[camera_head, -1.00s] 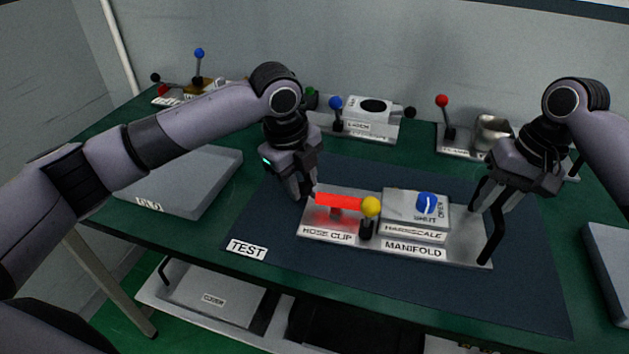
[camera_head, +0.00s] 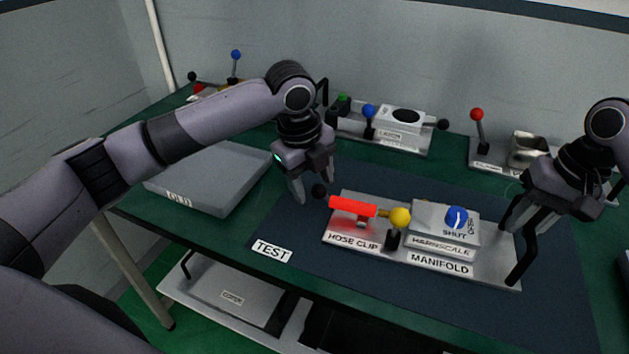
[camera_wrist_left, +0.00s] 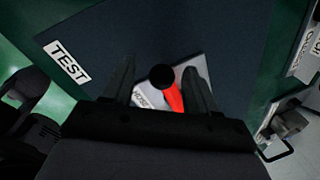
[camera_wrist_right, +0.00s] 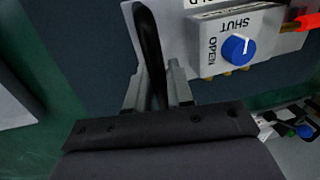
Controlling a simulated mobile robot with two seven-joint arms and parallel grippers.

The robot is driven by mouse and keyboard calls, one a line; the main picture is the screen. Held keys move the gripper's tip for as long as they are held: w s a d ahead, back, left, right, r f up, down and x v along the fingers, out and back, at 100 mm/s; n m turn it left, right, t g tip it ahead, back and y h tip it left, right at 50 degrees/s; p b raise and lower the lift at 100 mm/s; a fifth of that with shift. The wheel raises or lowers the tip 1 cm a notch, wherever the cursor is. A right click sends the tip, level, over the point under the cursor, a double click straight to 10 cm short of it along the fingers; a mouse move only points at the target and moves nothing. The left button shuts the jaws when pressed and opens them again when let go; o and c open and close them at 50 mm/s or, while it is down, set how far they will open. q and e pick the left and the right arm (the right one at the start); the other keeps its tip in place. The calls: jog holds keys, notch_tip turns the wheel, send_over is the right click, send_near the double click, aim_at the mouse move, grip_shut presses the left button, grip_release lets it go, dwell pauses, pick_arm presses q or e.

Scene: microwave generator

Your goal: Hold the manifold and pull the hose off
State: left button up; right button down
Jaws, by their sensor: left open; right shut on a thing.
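The manifold (camera_head: 445,225) is a grey block with a blue knob (camera_head: 456,217), on a metal plate labelled MANIFOLD and HOSE CLIP. The red hose (camera_head: 352,206) runs left from the block, with a black ball (camera_head: 319,190) at its far end. The ball and hose also show in the left wrist view (camera_wrist_left: 162,77). My left gripper (camera_head: 312,190) is open, with the ball between or just beyond its fingers; the exact depth is unclear. My right gripper (camera_head: 516,222) is shut on the black handle (camera_head: 521,262) at the plate's right end, also in the right wrist view (camera_wrist_right: 150,45).
A yellow-topped lever (camera_head: 400,217) stands in front of the hose. A grey box labelled OLD (camera_head: 215,180) lies to the left. Other fixtures with blue (camera_head: 369,111) and red (camera_head: 477,115) levers stand behind. The dark TEST mat (camera_head: 330,280) is clear in front.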

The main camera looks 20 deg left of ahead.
jog(key=shift+s+d+f, duration=0.1)
jog(key=shift+f, duration=0.2)
jog(key=c, duration=1.3)
grip_release()
jog(key=o, duration=0.4)
pick_arm(q)
notch_tip(320, 180, up, 11)
jog(key=s+a, duration=0.1)
jog(key=shift+s, duration=0.4)
pick_arm(e)
jog(key=shift+r, duration=0.1)
pick_arm(q)
jog(key=shift+a+r, duration=0.1)
pick_arm(e)
jog(key=shift+r, duration=0.2)
jog(key=r, duration=0.3)
jog(key=d+r, duration=0.1)
jog(key=r, duration=0.3)
jog(key=d+r, duration=0.1)
jog(key=r, duration=0.3)
jog(key=shift+w+d+r, duration=0.15)
jog(key=shift+w+r, duration=0.05)
pick_arm(q)
jog(key=shift+s, duration=0.1)
